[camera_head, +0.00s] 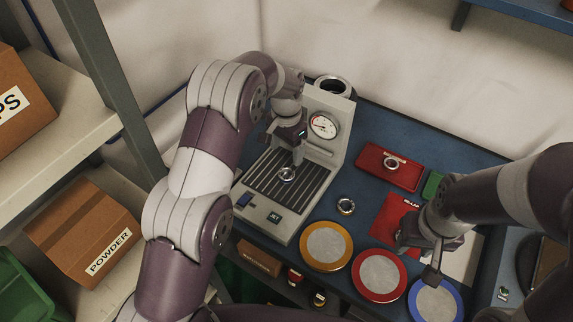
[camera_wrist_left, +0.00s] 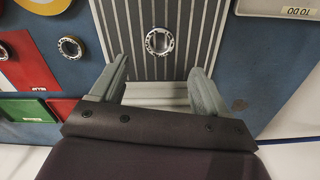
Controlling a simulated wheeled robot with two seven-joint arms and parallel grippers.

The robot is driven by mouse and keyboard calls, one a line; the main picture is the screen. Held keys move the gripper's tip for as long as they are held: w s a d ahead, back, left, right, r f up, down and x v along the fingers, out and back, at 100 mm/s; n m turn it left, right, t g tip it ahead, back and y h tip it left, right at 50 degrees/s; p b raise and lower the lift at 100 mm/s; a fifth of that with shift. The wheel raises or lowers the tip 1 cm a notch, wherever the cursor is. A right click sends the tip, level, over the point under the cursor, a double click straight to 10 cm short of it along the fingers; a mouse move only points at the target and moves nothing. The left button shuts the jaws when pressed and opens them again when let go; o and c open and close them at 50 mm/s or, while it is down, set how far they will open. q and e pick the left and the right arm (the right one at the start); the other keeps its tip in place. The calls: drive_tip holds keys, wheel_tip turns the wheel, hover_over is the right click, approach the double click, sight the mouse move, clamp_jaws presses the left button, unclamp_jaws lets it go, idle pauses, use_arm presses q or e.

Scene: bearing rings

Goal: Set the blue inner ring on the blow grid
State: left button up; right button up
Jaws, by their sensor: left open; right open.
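The blow grid (camera_head: 262,186) is a dark slatted plate on the pale machine, and it also shows in the left wrist view (camera_wrist_left: 122,30). A small metallic ring (camera_head: 287,174) lies on its slats, also in the left wrist view (camera_wrist_left: 159,41). I cannot tell whether it has blue marking. My left gripper (camera_head: 296,156) is just above this ring, open, with the ring visible beyond and between its fingers (camera_wrist_left: 158,85); they do not hold it. My right gripper (camera_head: 432,268) is open, near the blue-rimmed disc (camera_head: 436,302).
Another ring (camera_head: 346,206) lies on the blue table beside the machine. A red tray (camera_head: 372,164) carries a ring (camera_head: 392,163). The gauge (camera_head: 324,125) rises behind the grid. Yellow-rimmed (camera_head: 326,246) and red-rimmed (camera_head: 379,275) discs line the front.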

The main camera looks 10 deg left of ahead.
use_arm(q)
drive_tip(key=s+a+r+n, duration=0.2)
drive_tip(key=s, duration=0.6)
drive_tip(key=s+a+r+n+t, duration=0.1)
drive_tip(key=s+a+r+n, duration=0.1)
drive_tip(key=s, duration=0.7)
drive_tip(key=s+a+r+n, duration=0.2)
drive_tip(key=s+a, duration=0.1)
drive_tip(key=s, duration=0.5)
drive_tip(key=shift+s+r+n, duration=0.15)
drive_tip(key=shift+n, duration=0.15)
drive_tip(key=shift+s+a, duration=0.1)
